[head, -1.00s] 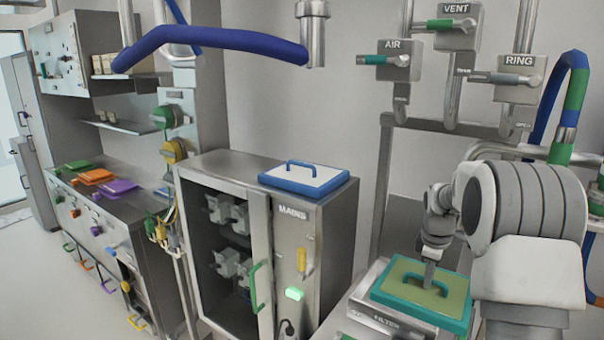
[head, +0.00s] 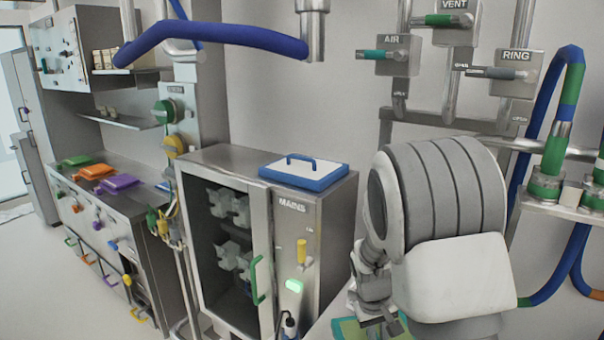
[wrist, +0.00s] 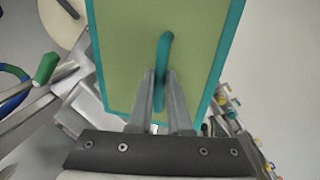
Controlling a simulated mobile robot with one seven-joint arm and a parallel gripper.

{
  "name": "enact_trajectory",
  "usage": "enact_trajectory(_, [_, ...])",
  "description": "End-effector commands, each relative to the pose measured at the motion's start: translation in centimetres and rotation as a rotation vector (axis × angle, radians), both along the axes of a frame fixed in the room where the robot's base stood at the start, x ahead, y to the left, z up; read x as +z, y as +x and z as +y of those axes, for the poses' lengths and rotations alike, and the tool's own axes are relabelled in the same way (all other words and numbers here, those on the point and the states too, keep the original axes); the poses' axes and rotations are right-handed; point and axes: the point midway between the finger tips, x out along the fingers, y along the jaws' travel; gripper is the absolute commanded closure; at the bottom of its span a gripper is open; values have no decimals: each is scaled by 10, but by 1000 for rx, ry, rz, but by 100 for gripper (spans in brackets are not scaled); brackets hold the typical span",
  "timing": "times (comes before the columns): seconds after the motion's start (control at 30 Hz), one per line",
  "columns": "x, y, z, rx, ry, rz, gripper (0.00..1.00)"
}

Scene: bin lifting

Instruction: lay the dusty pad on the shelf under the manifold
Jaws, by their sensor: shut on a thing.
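The dusty pad has a yellow-green face and a teal rim; it fills the upper middle of the wrist view (wrist: 125,65). My gripper (wrist: 160,78) is shut on its teal handle. In the head view my arm hides most of the pad (head: 350,329), and only a corner shows at the bottom edge, by my gripper (head: 378,305). The manifold (head: 395,68) is on the back wall, with valves marked AIR, VENT and RING. I cannot make out the shelf under it clearly; my arm covers much of that area.
A steel MAINS cabinet (head: 335,225) stands left of my arm, with a blue-rimmed white pad (head: 303,172) on top. A blue hose (head: 215,32) hangs above it. Pipes and a blue-green hose (head: 572,90) stand at the right. A bench (head: 112,210) holds coloured pads at far left.

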Motion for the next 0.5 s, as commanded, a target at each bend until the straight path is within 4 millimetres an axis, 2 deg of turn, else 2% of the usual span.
enact_trajectory(0.27, [-18, -25, 29, -162, 0, 1, 100])
enact_trajectory(0.5, [-19, -25, 27, -169, 2, 4, 100])
